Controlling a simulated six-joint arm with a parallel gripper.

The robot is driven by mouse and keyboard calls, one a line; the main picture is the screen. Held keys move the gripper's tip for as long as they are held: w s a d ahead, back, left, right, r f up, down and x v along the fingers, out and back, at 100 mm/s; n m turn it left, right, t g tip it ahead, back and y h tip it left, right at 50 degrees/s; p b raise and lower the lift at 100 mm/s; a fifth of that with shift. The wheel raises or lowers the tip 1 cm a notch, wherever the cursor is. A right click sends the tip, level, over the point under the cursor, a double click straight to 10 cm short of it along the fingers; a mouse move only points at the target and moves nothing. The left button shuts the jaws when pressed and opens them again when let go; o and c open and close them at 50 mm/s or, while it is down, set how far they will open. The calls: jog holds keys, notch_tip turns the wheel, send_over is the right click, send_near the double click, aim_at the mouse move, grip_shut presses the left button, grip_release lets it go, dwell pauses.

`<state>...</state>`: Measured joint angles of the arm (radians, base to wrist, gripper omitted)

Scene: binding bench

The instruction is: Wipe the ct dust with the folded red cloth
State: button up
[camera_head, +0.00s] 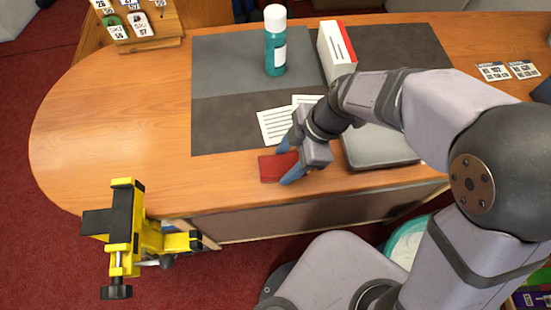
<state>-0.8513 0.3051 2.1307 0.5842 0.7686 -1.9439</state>
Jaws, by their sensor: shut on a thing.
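The folded red cloth (271,168) is near the front edge of the wooden bench, just in front of the dark mat. My gripper (288,160) is shut on the cloth, with its blue fingers at the cloth's right side. I cannot tell whether the cloth touches the bench top or is slightly above it. I cannot make out any dust in this view; my arm and gripper hide part of the bench.
Printed papers (274,125) lie behind the gripper. A grey flat case (378,150) is to its right. A teal bottle (275,45) and a white-red box (337,48) stand farther back. A yellow clamp (124,230) is at front left. The bench's left end is clear.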

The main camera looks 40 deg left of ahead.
aim_at(260, 168)
jog(key=shift+w+d+p, duration=0.65)
jog(key=shift+w+d, duration=2.1)
jog(key=shift+w, duration=0.05)
jog(key=shift+d+r+p, duration=0.1)
jog(key=shift+r+p, duration=0.15)
jog(key=shift+p, duration=0.25)
jog(key=shift+s+a+f+b, duration=0.25)
jog(key=shift+a+f+b, duration=0.05)
jog(key=shift+f, duration=0.05)
jog(key=shift+s+a+b, duration=1.05)
jog(key=shift+s+a, duration=3.5)
notch_tip(260, 168, up, 3)
jog(key=shift+a+f+p, duration=0.1)
jog(key=shift+a+p, duration=0.05)
jog(key=shift+p, duration=0.45)
jog(key=shift+r+p, duration=0.45)
jog(key=shift+r, duration=0.2)
jog(key=shift+r+p, duration=1.2)
jog(key=shift+r, duration=0.9)
